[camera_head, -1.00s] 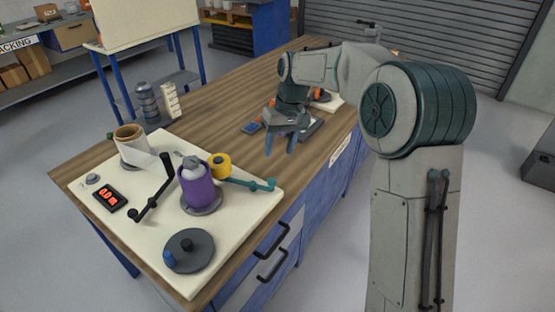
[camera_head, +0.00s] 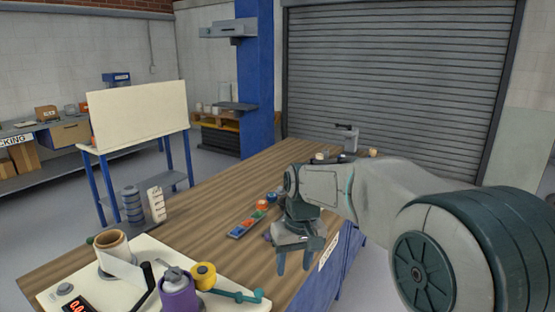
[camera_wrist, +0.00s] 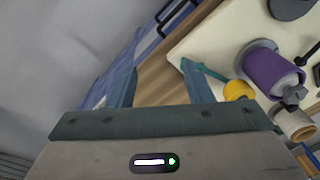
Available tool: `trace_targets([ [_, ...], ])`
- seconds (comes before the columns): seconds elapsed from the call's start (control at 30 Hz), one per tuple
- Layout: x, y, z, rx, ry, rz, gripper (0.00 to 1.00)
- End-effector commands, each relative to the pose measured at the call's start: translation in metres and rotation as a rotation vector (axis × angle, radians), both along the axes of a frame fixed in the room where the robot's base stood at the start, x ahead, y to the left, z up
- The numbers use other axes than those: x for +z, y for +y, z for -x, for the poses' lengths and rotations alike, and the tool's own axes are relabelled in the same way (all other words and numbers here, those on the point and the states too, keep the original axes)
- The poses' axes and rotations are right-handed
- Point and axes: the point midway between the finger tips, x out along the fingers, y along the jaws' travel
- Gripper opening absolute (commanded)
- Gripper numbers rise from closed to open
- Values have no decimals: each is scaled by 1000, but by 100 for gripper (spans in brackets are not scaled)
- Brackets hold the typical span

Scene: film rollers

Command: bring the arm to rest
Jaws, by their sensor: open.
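My gripper (camera_head: 294,260) hangs at the end of my bent arm, above the right edge of the wooden workbench (camera_head: 215,205) in the head view. Its two fingers point down and stand apart, with nothing between them. In the wrist view my gripper (camera_wrist: 158,85) also shows spread fingers over the bench edge and blue drawers (camera_wrist: 160,25). The cream board (camera_head: 130,290) with its purple roller (camera_head: 178,296) lies clear of the fingers.
On the board are a paper roll (camera_head: 113,248), a yellow knob (camera_head: 203,276) and a teal lever (camera_head: 238,296). A small device (camera_head: 346,136) stands at the bench's far end.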

Motion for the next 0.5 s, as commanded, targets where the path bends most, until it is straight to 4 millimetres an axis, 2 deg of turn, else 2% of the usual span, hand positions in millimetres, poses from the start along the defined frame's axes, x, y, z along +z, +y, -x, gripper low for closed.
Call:
trace_targets([
  [0.03,5,-12,16,-28,-20,13,46],
  [0.23,8,-54,75,-137,-85,44,46],
  [0.5,-8,-96,155,-275,-163,48,46],
])
